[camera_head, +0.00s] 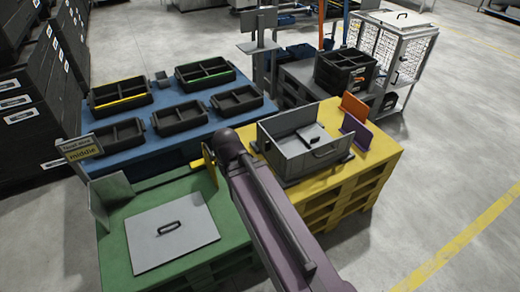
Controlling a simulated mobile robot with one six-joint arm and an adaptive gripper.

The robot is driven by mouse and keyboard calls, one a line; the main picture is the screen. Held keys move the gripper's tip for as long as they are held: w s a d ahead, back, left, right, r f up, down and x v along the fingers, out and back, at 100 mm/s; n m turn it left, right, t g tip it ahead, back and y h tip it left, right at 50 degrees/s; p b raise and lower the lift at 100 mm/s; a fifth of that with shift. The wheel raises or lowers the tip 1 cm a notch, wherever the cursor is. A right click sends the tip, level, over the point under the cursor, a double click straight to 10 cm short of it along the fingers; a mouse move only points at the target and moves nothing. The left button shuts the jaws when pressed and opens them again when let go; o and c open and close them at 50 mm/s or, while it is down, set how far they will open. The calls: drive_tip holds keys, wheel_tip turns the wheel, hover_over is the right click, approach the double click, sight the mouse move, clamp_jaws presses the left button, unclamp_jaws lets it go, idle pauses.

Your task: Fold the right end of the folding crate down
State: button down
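A grey open box that looks like the folding crate (318,160) stands on the yellow pallet stack (372,167). Its back wall and the near wall with a handle stand upright. A small grey block or flap (311,133) shows inside it. I cannot tell for sure which wall is its right end. My purple arm rises from the bottom and bends just left of the crate. My gripper does not show; it may be hidden behind the arm.
Orange (354,107) and purple (355,131) upright panels stand right of the crate. The green table (121,256) holds a grey plate with a handle (171,231). Several black trays sit on the blue table (188,147). Floor at right is clear.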

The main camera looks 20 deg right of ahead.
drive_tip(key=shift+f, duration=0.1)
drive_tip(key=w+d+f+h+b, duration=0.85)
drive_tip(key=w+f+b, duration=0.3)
drive_tip(key=b, duration=0.55)
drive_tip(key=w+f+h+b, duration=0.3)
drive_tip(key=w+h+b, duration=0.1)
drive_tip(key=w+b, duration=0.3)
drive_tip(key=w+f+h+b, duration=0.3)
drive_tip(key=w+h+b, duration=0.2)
drive_tip(key=b, duration=0.7)
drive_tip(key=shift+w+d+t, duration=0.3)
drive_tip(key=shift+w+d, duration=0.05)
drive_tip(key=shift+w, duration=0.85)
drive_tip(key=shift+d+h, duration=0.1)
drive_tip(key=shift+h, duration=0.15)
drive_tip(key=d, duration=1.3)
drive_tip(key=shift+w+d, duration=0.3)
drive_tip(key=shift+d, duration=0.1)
